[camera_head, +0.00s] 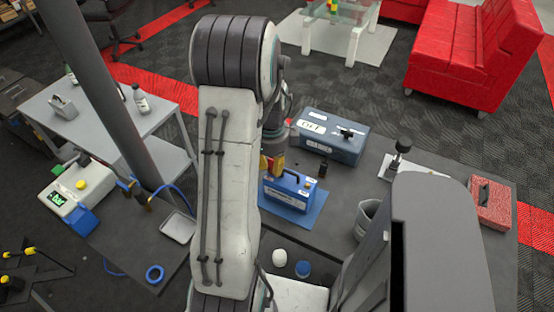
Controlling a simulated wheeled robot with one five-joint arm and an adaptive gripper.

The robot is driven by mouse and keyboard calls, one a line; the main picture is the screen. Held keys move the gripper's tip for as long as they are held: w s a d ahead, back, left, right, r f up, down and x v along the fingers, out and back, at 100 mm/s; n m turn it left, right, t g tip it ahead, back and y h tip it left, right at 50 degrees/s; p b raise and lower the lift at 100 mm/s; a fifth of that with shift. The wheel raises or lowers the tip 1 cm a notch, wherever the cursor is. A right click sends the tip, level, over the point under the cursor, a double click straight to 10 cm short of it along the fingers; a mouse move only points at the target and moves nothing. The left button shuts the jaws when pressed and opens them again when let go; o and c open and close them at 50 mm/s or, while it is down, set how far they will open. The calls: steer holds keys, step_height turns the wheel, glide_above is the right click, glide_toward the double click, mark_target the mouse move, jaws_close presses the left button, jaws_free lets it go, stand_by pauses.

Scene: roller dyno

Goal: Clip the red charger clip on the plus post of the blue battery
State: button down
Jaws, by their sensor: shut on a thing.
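The blue battery (286,197) sits upright on a blue mat (316,215) on the dark bench, with a carrying handle and a pale label on its front. My gripper (271,162) is at the battery's upper left end, pointing down, mostly hidden behind my own arm. It is shut on a small red piece (277,166), which looks like the red charger clip. Whether the clip touches a post is too small to tell. The plus post cannot be made out. A charger-like box with a green display (57,199) stands at the left.
A larger blue-grey labelled box (333,145) stands close behind the battery. A red box (491,204) is at the far right, and a dark cup (366,218) is right of the mat. My arm hides the middle.

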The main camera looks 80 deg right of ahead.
steer(key=shift+f+b, duration=0.25)
steer(key=shift+b, duration=0.15)
stand_by(0.8)
steer(key=c, duration=1.1)
jaws_free()
steer(key=shift+r, duration=0.1)
steer(key=r, duration=1.2)
steer(key=shift+s+a, duration=0.1)
steer(key=shift+s, duration=0.1)
